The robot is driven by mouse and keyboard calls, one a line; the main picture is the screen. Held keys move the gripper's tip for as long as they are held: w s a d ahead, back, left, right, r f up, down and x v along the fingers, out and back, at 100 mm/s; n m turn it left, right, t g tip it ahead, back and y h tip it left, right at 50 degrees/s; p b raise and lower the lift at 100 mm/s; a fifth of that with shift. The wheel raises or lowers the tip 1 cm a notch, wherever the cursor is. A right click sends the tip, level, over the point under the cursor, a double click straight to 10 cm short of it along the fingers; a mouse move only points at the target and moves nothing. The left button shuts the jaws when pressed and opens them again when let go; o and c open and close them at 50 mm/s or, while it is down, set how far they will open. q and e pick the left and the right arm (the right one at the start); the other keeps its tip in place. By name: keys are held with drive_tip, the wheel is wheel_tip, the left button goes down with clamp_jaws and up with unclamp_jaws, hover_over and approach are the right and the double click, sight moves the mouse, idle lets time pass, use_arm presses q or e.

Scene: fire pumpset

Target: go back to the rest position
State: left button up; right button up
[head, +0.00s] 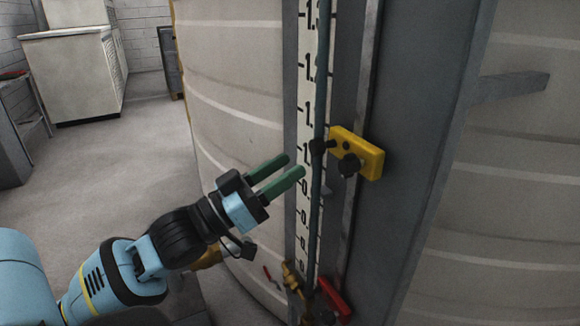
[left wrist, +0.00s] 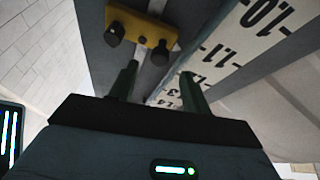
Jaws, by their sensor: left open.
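My left gripper (head: 288,168) has two green fingers and is open and empty. It is in front of the tank, left of the white level scale (head: 307,120) with black numbers. The fingers point up and to the right toward the scale. In the left wrist view the fingers of my left gripper (left wrist: 159,82) stand apart with nothing between them. A yellow block (head: 362,155) with black knobs is mounted right of the scale, apart from the fingers. It also shows at the top of the left wrist view (left wrist: 140,27). My right gripper is not seen.
A large pale ribbed tank (head: 238,75) fills the middle, with a grey upright post (head: 410,150) at its right. Brass fittings (head: 291,277) and a red handle (head: 335,299) sit low by the scale. A white cabinet (head: 72,75) stands back left. The floor (head: 110,165) left is clear.

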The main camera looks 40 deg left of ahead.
use_arm(q)
drive_tip(key=shift+f, duration=0.1)
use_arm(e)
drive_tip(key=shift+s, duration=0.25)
